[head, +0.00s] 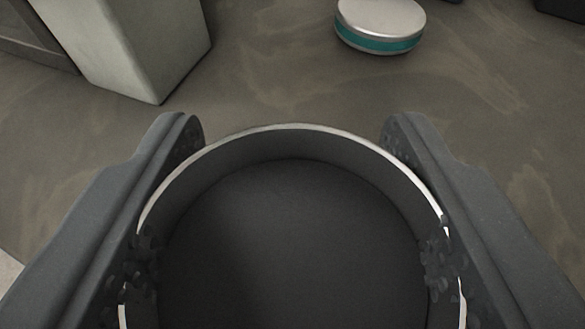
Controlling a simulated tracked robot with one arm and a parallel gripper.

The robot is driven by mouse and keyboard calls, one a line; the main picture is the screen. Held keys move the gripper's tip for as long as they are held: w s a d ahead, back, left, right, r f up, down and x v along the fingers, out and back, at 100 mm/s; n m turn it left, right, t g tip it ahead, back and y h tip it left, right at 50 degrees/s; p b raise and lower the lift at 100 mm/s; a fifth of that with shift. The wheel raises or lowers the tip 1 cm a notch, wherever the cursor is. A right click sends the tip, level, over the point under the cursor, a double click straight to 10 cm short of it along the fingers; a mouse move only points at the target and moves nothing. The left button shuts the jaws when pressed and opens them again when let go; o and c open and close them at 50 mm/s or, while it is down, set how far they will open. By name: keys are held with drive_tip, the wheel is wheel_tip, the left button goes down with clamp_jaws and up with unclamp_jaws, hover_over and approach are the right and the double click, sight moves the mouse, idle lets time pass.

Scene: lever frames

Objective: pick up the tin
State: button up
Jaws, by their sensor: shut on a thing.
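A round, flat tin (381,22) with a silver top and a teal band around its side sits on the brown surface at the upper right, ahead of my gripper and apart from it. My gripper (292,128) is shut on a wide, round, open container (290,240) with a dark inside and a thin, pale metal rim. One finger presses on its left side and the other on its right. The near part of the container is cut off by the bottom edge, and its outer wall is mostly hidden.
A pale, block-like object (125,45) stands at the upper left, beside a grey edge or panel (35,35). A dark object (560,8) shows at the top right corner. The brown surface between the block and the tin is clear.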

drive_tip(key=s+d+b, duration=0.1)
drive_tip(key=s+b, duration=0.3)
drive_tip(key=s, duration=0.6)
drive_tip(key=shift+s+d+r, duration=0.4)
drive_tip(key=shift+r, duration=0.05)
drive_tip(key=w+d+r+m+h+p, duration=0.2)
drive_tip(key=w+d+r+p, duration=0.2)
drive_tip(key=d, duration=0.4)
drive_tip(key=w+d+r+m+h+p, duration=0.2)
drive_tip(key=w+d+r+p, duration=0.2)
drive_tip(key=d+r, duration=0.4)
drive_tip(key=shift+w+d+r+g+h+p, duration=0.2)
drive_tip(key=shift+w+d+g+h+p, duration=0.15)
drive_tip(key=shift+d+p, duration=0.45)
drive_tip(key=shift+a, duration=0.1)
